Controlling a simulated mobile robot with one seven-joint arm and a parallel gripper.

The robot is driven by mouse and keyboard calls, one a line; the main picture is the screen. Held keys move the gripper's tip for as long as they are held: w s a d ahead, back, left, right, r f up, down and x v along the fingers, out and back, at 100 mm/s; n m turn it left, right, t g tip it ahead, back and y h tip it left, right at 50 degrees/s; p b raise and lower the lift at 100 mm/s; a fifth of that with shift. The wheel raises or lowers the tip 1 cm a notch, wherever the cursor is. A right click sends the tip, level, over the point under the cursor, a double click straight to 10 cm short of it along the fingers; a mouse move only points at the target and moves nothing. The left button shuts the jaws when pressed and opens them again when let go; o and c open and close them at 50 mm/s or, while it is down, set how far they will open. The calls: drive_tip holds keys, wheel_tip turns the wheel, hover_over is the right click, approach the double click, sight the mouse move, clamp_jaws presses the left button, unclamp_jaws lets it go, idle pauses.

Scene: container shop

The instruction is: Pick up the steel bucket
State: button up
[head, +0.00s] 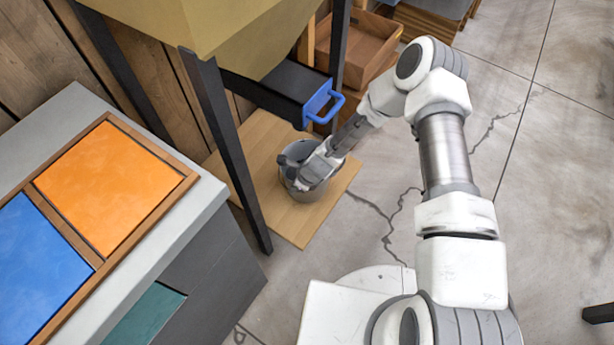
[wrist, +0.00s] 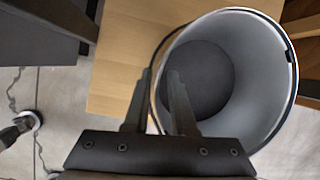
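The steel bucket (head: 289,177) is grey and stands upright on a wooden board under the yellow-topped table. In the wrist view the bucket (wrist: 265,70) fills the upper right, and I look into its empty, dark-bottomed inside. My gripper (head: 308,172) is down at the bucket in the head view and hides part of it. In the wrist view my gripper (wrist: 160,76) has its two fingers apart at the bucket's left rim, one finger outside the wall and one over the inside. Whether either finger touches the wall is not clear.
A dark drawer with a blue handle (head: 325,103) juts out just above and behind the bucket. A black table leg (head: 228,150) stands to its left. Wooden crates (head: 362,42) are behind. A counter with orange and blue panels (head: 116,187) is at left.

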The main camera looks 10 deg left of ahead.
clamp_jaws()
idle(1.0)
drive_tip(key=shift+w+r, duration=0.1)
